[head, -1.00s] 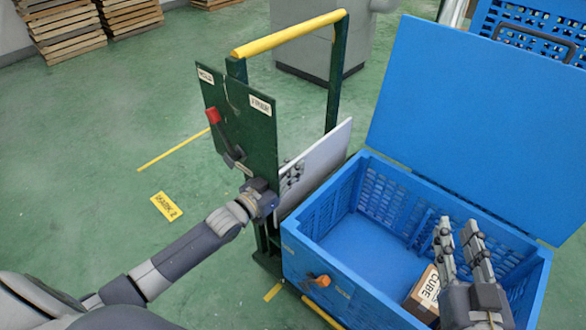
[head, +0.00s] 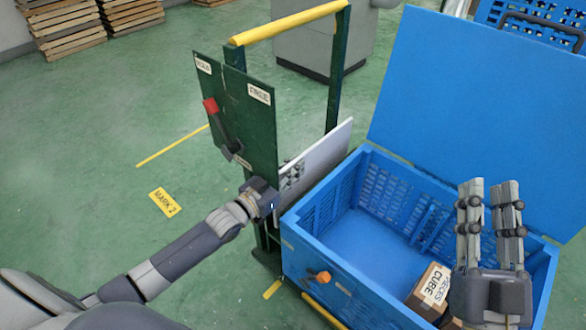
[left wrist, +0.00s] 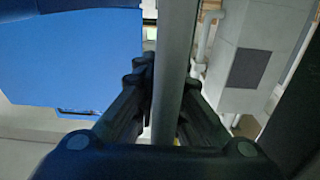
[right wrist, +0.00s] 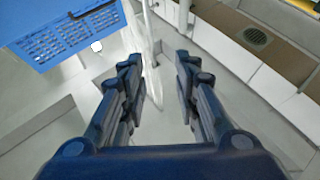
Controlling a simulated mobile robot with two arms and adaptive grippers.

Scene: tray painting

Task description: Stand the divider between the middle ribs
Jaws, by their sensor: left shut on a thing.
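The divider, a thin pale grey panel (head: 326,155), stands upright beside the left end of the blue crate (head: 340,262), outside it. My left gripper (head: 288,180) is shut on the divider's near edge. In the left wrist view the divider (left wrist: 177,60) runs edge-on between the fingers (left wrist: 168,95). Ribs (head: 420,226) show on the crate's far inner wall near its middle; the near wall's inner face is hidden. My right gripper (head: 490,195) is open and empty, above the crate's right part. Its fingers (right wrist: 158,85) stand apart in the right wrist view.
A cardboard box (head: 428,288) lies in the crate's right part; the crate's left and middle floor is clear. The blue lid (head: 470,110) stands open behind. A green board with a red-tipped lever (head: 218,120) and a yellow-topped handle (head: 290,22) stand left of the crate.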

